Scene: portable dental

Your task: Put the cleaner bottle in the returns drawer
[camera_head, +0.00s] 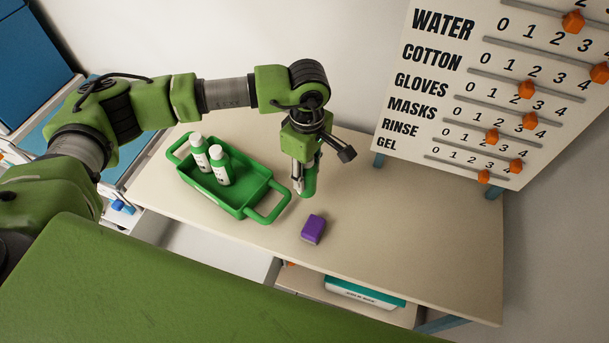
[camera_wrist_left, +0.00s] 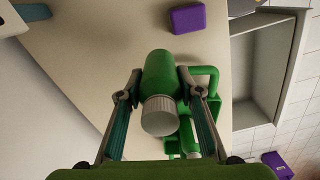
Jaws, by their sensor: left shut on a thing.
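My left gripper (camera_head: 306,188) is shut on the cleaner bottle, a green bottle (camera_head: 310,176) with a pale ribbed cap, above the table right of the green tray. In the left wrist view the bottle (camera_wrist_left: 160,72) sits between the two fingers (camera_wrist_left: 160,100), its cap toward the camera. Whether its base touches the table is unclear. An open, pale drawer (camera_head: 205,247) sticks out below the table's front edge and looks empty where it shows; I see no label that marks it as the returns drawer. It also shows in the left wrist view (camera_wrist_left: 262,62). My right gripper is not in view.
A green tray (camera_head: 262,180) with two white-and-green bottles (camera_head: 209,160) stands left of my gripper. A purple block (camera_head: 313,229) lies near the table's front edge. A counter board (camera_head: 440,75) stands at the back right. The table's right side (camera_head: 420,230) is clear.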

